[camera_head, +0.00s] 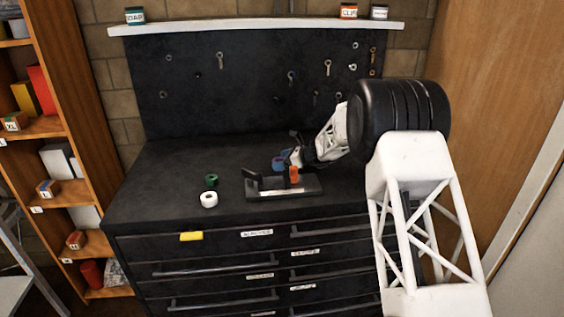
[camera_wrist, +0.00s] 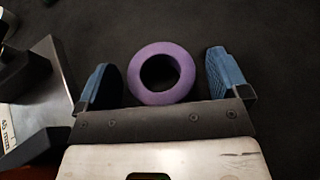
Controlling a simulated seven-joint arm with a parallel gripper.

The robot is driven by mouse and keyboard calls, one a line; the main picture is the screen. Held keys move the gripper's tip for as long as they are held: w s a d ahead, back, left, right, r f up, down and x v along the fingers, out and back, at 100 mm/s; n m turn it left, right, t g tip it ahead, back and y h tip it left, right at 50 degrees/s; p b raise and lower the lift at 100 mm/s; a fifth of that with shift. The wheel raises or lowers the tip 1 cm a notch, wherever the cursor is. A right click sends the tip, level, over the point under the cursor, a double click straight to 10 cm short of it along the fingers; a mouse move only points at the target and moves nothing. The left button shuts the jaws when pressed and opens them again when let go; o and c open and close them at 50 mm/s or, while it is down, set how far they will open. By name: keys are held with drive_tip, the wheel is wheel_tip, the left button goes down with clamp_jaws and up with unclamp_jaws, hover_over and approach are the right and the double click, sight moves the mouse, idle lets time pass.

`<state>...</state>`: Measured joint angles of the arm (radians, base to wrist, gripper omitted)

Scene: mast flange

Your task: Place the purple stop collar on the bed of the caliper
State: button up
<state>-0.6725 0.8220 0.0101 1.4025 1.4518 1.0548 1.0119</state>
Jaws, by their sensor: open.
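The purple stop collar (camera_wrist: 183,92) is a thick ring lying flat on the dark bench top in the wrist view. My gripper (camera_wrist: 160,78) is open, with one blue finger on each side of the collar and a visible gap to both. The caliper (camera_wrist: 62,72) shows partly at the left of the wrist view, beside the left finger, with a "45 mm" label. In the head view the caliper (camera_head: 312,188) is a dark base with an upright jaw and an orange part. My gripper (camera_head: 281,162) is just behind it there, and the collar cannot be made out clearly.
A green collar (camera_head: 211,180) and a white collar (camera_head: 209,200) stand on the bench left of the caliper. The bench top (camera_head: 150,185) is clear at far left. A dark pegboard (camera_head: 240,95) with hanging parts rises behind. A wooden shelf (camera_head: 75,190) stands at left.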

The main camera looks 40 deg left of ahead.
drive_tip(key=v, duration=1.2)
drive_tip(key=shift+r, duration=0.1)
idle(0.8)
drive_tip(key=shift+d+r, duration=0.15)
drive_tip(key=shift+d, duration=0.05)
drive_tip(key=s+d+r+n+t+h, duration=0.1)
drive_tip(key=s+d+r, duration=0.1)
drive_tip(key=d+r, duration=0.35)
drive_tip(key=s+d+r+n+h, duration=0.1)
drive_tip(key=s+d+r+n, duration=0.15)
drive_tip(key=d, duration=0.65)
drive_tip(key=s+d+r+n+t+h, duration=0.1)
drive_tip(key=d+r, duration=0.4)
drive_tip(key=d, duration=0.2)
drive_tip(key=s+d+r+n+t+h, duration=0.1)
drive_tip(key=s+d+r+n+h, duration=0.15)
drive_tip(key=s+d, duration=0.55)
drive_tip(key=s+d+r+n+t+h, duration=0.1)
drive_tip(key=s+d+r, duration=0.3)
drive_tip(key=d, duration=0.8)
drive_tip(key=s+d+f+n+t+h, duration=0.1)
drive_tip(key=s+d+f+n+h, duration=0.1)
drive_tip(key=s+d, duration=1.2)
drive_tip(key=s+d+f+n+t+h, duration=0.1)
drive_tip(key=s+d+n+h, duration=0.3)
drive_tip(key=s+d, duration=1.1)
drive_tip(key=s, duration=0.4)
drive_tip(key=shift+s+f+t, duration=0.4)
